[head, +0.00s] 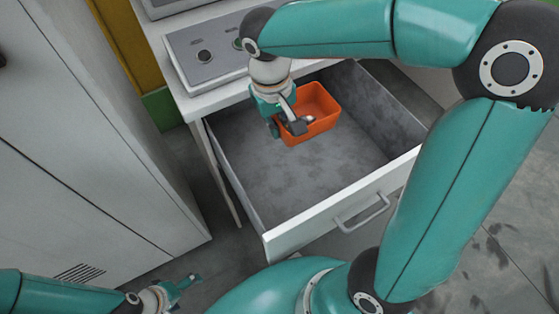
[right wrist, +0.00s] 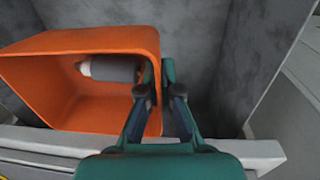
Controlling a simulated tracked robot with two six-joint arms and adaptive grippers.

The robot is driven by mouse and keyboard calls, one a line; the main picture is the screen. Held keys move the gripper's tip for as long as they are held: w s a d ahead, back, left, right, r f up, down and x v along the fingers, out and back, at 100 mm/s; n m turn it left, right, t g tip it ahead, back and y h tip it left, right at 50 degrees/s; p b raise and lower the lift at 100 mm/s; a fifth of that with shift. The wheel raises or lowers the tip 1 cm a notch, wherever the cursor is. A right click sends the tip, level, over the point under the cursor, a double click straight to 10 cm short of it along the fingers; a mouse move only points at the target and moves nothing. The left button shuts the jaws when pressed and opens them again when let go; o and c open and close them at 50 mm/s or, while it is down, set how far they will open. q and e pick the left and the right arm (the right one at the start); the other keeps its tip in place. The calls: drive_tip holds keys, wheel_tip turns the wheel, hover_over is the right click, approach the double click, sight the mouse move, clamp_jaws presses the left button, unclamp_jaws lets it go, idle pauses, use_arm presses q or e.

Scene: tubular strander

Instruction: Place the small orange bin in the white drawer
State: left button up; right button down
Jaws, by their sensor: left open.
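The small orange bin (head: 318,101) is inside the open white drawer (head: 330,222), near its back. I cannot tell whether the bin touches the drawer floor. My right gripper (head: 286,126) is at the bin's left side. In the right wrist view the bin (right wrist: 85,47) fills the left half, and my right gripper (right wrist: 160,72) has one finger inside and one outside its wall, closed on it. A grey cylinder with a pale end (right wrist: 108,69) lies in the bin. My left gripper (head: 190,282) is open and empty, low at the left, away from the drawer.
A grey control panel (head: 205,57) with knobs sits on the white cabinet above the drawer. A tall light grey cabinet (head: 85,150) stands at the left. The drawer front has a handle (head: 362,213). The drawer's grey floor (head: 290,185) is clear in front of the bin.

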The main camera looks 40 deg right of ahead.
drive_tip(key=b, duration=0.3)
hover_over(276, 173)
wheel_tip(276, 173, down, 13)
drive_tip(key=shift+f+b, duration=0.4)
drive_tip(key=shift+f, duration=1.6)
drive_tip(key=shift+f, duration=0.15)
drive_tip(key=c, duration=1.3)
unclamp_jaws()
drive_tip(key=shift+r, duration=0.25)
drive_tip(key=r+p, duration=0.1)
drive_tip(key=r, duration=0.3)
drive_tip(key=r+p, duration=0.1)
drive_tip(key=r, duration=0.3)
drive_tip(key=a+r+p, duration=0.1)
drive_tip(key=r, duration=0.2)
drive_tip(key=shift+w+r, duration=0.1)
drive_tip(key=shift+r, duration=0.3)
